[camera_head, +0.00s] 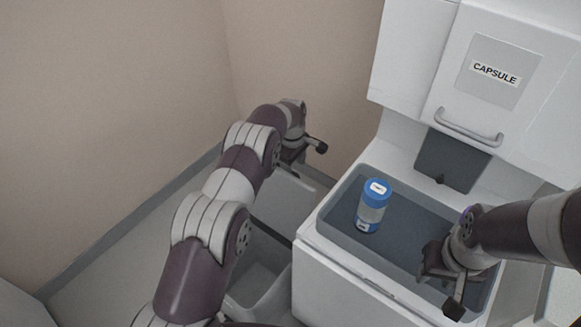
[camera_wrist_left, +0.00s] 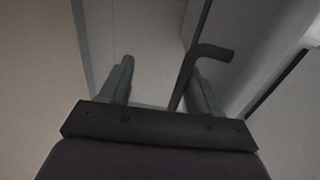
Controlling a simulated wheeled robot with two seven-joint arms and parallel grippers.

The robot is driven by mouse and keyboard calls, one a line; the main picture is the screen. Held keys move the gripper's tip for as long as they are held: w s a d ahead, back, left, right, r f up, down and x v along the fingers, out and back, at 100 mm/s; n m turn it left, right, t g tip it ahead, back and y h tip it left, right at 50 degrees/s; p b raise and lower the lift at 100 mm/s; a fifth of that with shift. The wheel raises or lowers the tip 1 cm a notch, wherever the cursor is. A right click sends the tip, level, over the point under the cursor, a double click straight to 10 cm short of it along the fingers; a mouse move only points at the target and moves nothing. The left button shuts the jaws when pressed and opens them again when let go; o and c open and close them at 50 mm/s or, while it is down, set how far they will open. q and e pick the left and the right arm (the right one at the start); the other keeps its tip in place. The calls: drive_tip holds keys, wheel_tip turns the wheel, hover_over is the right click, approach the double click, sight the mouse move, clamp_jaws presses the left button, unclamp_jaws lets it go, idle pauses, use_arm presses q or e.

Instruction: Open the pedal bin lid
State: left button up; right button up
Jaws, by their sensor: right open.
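A pale grey bin (camera_head: 284,208) stands on the floor left of the white cabinet. My left arm covers much of it, and a recessed, hollow-looking part shows low beside the arm. I cannot tell the lid's exact position. My left gripper (camera_head: 308,148) is above the bin's far end, near the wall corner. In the left wrist view its fingers (camera_wrist_left: 160,84) are apart. A dark bent rod (camera_wrist_left: 188,75) stands between them, close to the right finger; I cannot tell whether they touch. My right gripper (camera_head: 437,285) is open and empty over the cabinet's basin.
The white cabinet (camera_head: 345,292) holds a grey basin (camera_head: 345,195) with a blue-capped container (camera_head: 371,205) standing in it. A panel labelled CAPSULE (camera_head: 495,72) with a handle (camera_head: 468,129) is above. Beige walls (camera_head: 120,110) bound the left and back; some floor (camera_head: 120,240) is free at left.

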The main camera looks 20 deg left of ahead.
use_arm(q)
drive_tip(key=shift+s, duration=0.1)
idle(0.3)
wheel_tip(320, 180, up, 13)
drive_tip(key=p, duration=0.7)
drive_tip(key=shift+s+a+f, duration=0.2)
drive_tip(key=shift+s, duration=0.2)
